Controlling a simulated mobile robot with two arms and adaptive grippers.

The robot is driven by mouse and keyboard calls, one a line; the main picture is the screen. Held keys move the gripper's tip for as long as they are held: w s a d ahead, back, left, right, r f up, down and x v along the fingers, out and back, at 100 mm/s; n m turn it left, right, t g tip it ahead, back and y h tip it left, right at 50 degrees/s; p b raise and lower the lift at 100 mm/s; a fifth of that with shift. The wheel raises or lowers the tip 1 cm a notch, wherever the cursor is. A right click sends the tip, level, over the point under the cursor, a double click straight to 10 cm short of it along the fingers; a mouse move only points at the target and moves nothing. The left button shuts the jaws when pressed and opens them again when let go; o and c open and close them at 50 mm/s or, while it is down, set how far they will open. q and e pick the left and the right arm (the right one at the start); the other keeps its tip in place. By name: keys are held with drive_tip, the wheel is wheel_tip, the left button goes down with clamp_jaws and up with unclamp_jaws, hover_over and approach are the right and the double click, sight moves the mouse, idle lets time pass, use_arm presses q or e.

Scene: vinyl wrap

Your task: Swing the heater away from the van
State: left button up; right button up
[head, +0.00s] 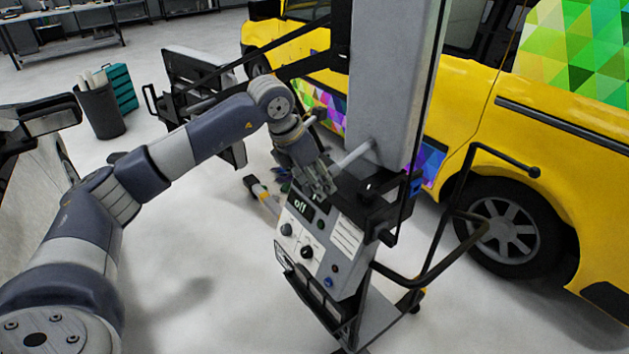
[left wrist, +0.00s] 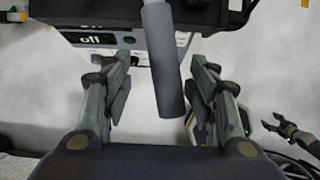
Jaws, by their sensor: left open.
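The heater stand has a tall grey column (head: 390,80) and a control box (head: 318,245) whose display reads "off". A dark-framed panel, apparently the heater head (head: 200,72), hangs left of the column on black arms, close to the yellow van (head: 460,100). A grey rod handle (head: 355,155) sticks out beside the column above the box. My left gripper (head: 322,185) is at this handle. In the left wrist view the handle (left wrist: 166,75) runs between the open fingers (left wrist: 158,110), with gaps on both sides.
A black tubular rail (head: 430,265) juts from the stand's right side near the van's wheel (head: 505,230). A dark bin (head: 100,110) and teal drawers (head: 121,88) stand back left. The floor left of the stand is mostly clear.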

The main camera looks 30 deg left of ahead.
use_arm(q)
drive_tip(key=p+v, duration=0.3)
drive_tip(key=v, duration=0.6)
drive_tip(key=shift+p, duration=0.35)
drive_tip(key=shift+s+r, duration=0.1)
drive_tip(key=shift+s, duration=0.05)
